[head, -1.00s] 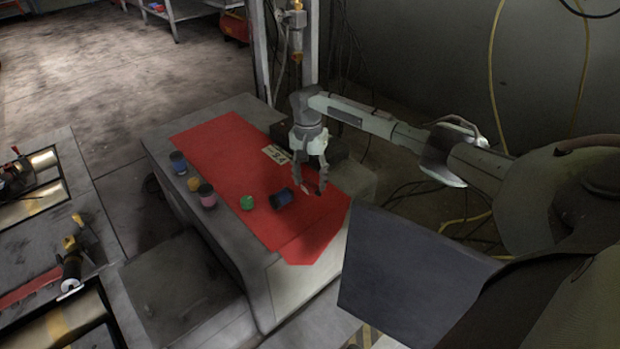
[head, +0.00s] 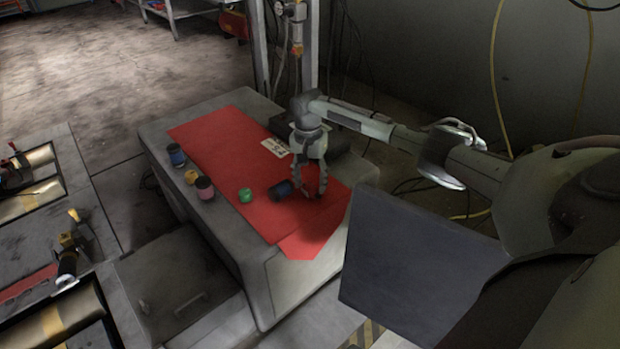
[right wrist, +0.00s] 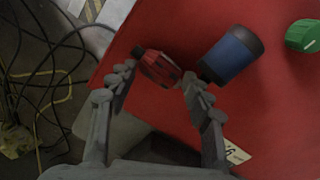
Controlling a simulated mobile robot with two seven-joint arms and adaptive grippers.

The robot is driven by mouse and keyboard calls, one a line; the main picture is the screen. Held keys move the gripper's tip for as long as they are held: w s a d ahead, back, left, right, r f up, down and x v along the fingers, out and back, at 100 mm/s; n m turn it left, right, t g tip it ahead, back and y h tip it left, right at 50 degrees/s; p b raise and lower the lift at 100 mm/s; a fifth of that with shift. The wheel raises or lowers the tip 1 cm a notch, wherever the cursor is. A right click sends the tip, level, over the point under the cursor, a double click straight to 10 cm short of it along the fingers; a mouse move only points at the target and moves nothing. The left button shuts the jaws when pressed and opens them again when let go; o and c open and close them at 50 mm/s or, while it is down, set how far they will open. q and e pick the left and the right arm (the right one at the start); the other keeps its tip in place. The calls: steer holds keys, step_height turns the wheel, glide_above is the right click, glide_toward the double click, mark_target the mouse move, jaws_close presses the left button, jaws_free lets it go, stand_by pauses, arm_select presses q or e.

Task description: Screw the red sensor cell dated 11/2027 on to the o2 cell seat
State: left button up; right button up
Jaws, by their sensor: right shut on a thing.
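My right gripper (head: 313,196) is low over the red mat on the bench. In the right wrist view my right gripper (right wrist: 158,80) is shut on a small red cell (right wrist: 160,67) with dark ends, held between the fingertips. No date can be read on it. A blue cylinder (right wrist: 230,54) with dark ends lies on its side close beside the held cell; it also shows in the head view (head: 281,190). Whether the two touch is unclear. I cannot make out the o2 cell seat for certain. My left gripper is not in view.
A green round piece (head: 245,195) is on the mat (head: 215,145). A blue pot (head: 176,155), a yellow piece (head: 191,177) and a pink pot (head: 205,188) stand along the bench's left edge. A white label (head: 275,147) lies behind the gripper.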

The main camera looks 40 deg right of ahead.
steer(key=shift+f, duration=0.1)
steer(key=o, duration=1.3)
steer(key=shift+c, duration=0.2)
step_height(320, 180, up, 12)
steer(key=shift+w, duration=0.25)
